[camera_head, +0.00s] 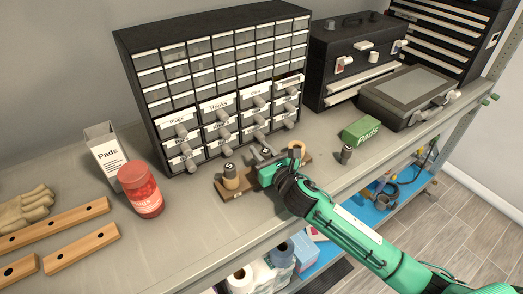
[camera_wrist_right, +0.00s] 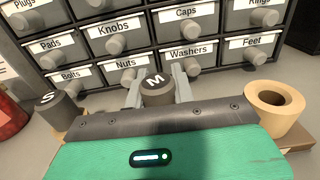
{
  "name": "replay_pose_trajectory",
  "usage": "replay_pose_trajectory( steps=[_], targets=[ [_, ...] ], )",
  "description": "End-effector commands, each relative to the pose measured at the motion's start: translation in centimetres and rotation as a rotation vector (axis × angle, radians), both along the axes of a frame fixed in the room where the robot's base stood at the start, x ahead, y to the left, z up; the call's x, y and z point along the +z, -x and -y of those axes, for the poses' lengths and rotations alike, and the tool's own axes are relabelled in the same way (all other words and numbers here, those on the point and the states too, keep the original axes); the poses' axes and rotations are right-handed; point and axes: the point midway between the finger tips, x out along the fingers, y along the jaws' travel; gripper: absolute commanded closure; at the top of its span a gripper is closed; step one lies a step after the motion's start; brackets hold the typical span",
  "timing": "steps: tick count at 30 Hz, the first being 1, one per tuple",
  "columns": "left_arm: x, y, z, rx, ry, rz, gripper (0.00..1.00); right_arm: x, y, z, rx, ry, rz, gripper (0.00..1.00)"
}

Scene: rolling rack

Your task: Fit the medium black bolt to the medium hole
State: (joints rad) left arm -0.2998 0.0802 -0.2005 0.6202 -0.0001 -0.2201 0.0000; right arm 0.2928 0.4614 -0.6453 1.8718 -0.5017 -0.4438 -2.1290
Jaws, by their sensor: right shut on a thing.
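The medium black bolt (camera_wrist_right: 157,88), marked M, is held between the fingers of my right gripper (camera_wrist_right: 158,92). In the head view the bolt (camera_head: 265,153) and the gripper (camera_head: 264,160) are over the middle of a brown wooden board (camera_head: 234,194). The medium hole is hidden behind the gripper, so I cannot tell whether the bolt is in it. The small bolt (camera_wrist_right: 60,106), marked S, sits in a wooden holder (camera_head: 231,183) at the board's left. An empty, open wooden holder (camera_wrist_right: 273,110) stands at its right. My left gripper is not in view.
A drawer cabinet (camera_head: 216,89) stands close behind the board. Another black bolt (camera_head: 346,154) stands on the bench near the green Pads box (camera_head: 361,131). A red jar (camera_head: 141,190) and a white Pads box (camera_head: 104,150) are at left.

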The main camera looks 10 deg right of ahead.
Motion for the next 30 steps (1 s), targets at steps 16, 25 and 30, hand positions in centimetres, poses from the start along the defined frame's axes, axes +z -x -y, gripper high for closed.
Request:
replay_pose_trajectory(
  steps=[16, 25, 30],
  targets=[
    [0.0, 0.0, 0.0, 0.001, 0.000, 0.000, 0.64, -0.2, 0.0, 0.0, 0.000, 0.001, -0.003, 0.50],
    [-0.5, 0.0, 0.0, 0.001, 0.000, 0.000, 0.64, -0.4, 1.2, 0.5, 0.001, 0.002, -0.002, 0.50],
    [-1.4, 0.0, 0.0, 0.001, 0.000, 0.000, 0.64, -0.6, 4.2, 1.5, 0.002, 0.004, -0.004, 0.50]
  ],
)
